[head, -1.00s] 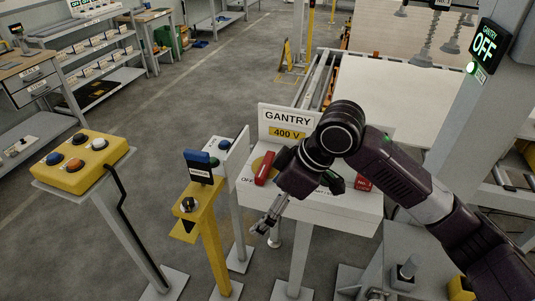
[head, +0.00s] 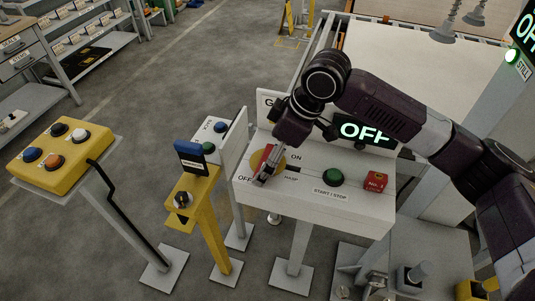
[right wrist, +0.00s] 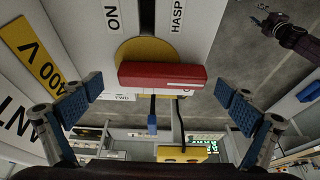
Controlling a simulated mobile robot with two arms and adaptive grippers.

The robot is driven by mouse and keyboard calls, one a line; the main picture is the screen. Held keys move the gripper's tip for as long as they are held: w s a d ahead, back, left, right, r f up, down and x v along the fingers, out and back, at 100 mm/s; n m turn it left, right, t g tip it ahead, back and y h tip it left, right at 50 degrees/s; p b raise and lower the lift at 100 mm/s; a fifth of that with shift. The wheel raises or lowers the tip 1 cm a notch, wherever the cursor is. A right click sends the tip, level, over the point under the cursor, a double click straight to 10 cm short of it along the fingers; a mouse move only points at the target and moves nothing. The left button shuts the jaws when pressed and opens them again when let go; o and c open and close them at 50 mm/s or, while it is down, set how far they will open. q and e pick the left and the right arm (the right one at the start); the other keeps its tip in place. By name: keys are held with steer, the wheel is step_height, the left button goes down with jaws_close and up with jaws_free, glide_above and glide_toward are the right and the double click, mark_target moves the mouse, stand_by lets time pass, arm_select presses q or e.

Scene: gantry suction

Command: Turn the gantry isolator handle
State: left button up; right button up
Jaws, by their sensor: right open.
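The red isolator handle (head: 263,156) sits on a yellow disc (head: 281,162) on the sloped white gantry panel (head: 350,205). In the head view it slants down toward the OFF label. My right gripper (head: 262,178) is at the handle and partly covers it. In the right wrist view, the red handle (right wrist: 160,75) lies crosswise beyond and between my open, blue-padded right fingers (right wrist: 160,105), with a gap on each side. A dark arm end, apparently my left gripper (right wrist: 262,14), shows small at the top right; its jaw state is unclear.
The panel also has a green START / STOP button (head: 333,177) and a red padlock-like block (head: 376,181). A display (head: 367,132) reads OFF. A yellow post (head: 205,225) and a yellow button box (head: 62,150) stand to the left. Open floor lies beyond them.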

steer(key=shift+a+f, duration=0.1)
steer(key=shift+f, duration=0.1)
steer(key=shift+s, duration=0.25)
